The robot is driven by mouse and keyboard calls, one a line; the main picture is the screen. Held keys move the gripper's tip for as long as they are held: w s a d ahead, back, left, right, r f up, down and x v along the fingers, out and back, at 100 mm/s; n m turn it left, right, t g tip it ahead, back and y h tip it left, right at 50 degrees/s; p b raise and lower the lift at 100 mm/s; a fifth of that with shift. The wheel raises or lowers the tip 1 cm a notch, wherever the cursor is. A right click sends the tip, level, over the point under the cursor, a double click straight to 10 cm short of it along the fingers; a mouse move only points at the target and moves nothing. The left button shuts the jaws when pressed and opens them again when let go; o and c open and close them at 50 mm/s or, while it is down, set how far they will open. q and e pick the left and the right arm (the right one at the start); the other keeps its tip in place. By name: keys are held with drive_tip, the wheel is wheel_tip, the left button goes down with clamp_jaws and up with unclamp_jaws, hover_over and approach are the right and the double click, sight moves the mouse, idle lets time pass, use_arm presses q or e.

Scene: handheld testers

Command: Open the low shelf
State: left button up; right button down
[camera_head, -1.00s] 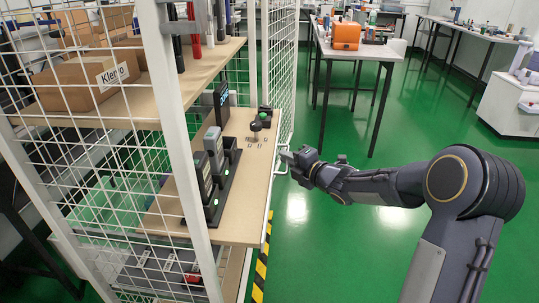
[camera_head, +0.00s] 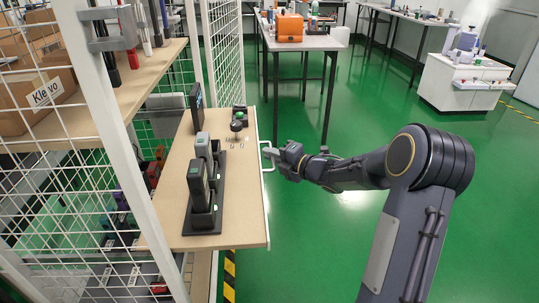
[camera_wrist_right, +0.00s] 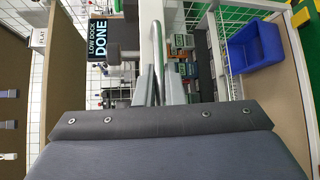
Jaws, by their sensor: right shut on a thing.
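The low shelf (camera_head: 235,200) is a wooden board standing out past the front posts of the white mesh rack. A pale handle (camera_head: 267,167) is on its outer edge. My right gripper (camera_head: 273,154) is shut on this handle. In the wrist view, the handle (camera_wrist_right: 158,45) is a light bar running up from between the fingers (camera_wrist_right: 153,88), partly hidden by the gripper body. On the shelf stand dark handheld testers (camera_head: 199,185) in a black dock, a small upright screen (camera_head: 196,107) and a black piece with a green button (camera_head: 239,114). My left gripper is not in view.
An upper shelf (camera_head: 90,105) with cartons (camera_head: 35,95) is above at the left. A rack post (camera_head: 100,100) stands near the board. A table with an orange case (camera_head: 289,27) is behind. A blue bin (camera_wrist_right: 255,47) shows in the wrist view. Green floor at the right is open.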

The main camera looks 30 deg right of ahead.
drive_tip(key=c, duration=1.5)
unclamp_jaws()
drive_tip(key=p+v, duration=0.1)
drive_tip(key=v, duration=0.6)
drive_tip(key=shift+s+d, duration=0.15)
drive_tip(key=shift+s, duration=0.25)
